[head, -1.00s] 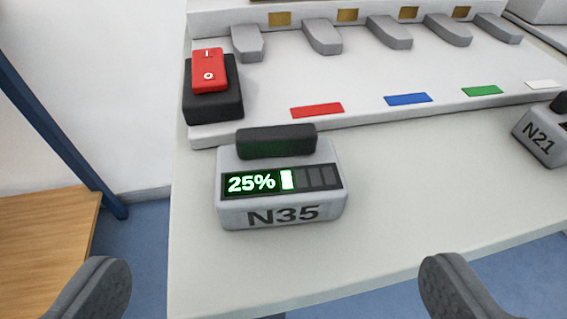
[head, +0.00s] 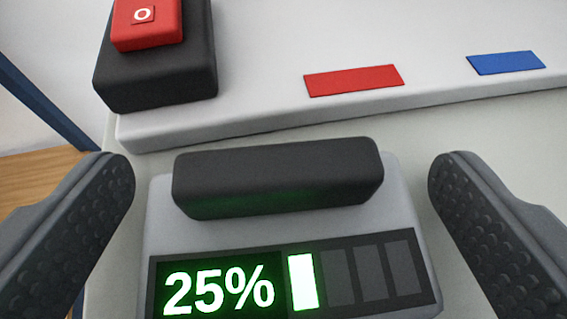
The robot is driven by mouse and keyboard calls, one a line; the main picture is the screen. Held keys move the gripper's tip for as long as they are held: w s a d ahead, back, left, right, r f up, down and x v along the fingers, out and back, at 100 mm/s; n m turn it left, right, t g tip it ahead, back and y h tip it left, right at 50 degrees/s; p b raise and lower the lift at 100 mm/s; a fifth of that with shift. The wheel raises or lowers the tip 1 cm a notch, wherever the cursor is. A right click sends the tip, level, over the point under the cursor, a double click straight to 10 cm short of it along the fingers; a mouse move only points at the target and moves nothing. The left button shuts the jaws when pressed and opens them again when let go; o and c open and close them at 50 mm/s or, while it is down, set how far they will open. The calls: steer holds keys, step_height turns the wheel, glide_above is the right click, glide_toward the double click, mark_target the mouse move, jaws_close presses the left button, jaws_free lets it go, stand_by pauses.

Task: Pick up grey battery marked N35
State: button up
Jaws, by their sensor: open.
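The grey battery (head: 400,225) sits on the pale table, large in the lower middle of the head view. It has a black handle bar (head: 278,176) on top and a lit display (head: 290,280) reading 25% with one white bar. Its N35 marking is below the picture now. My gripper (head: 282,190) is open, with one dark ridged finger on the left and one on the right of the battery's handle. I see a gap between each finger and the handle.
A white charging station (head: 250,110) stands just behind the battery, its front edge close by. It carries a red switch on a black block (head: 160,60), a red label (head: 353,80) and a blue label (head: 506,63). A blue post (head: 45,105) is at the left.

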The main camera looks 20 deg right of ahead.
steer(key=c, duration=1.3)
steer(key=shift+o, duration=0.2)
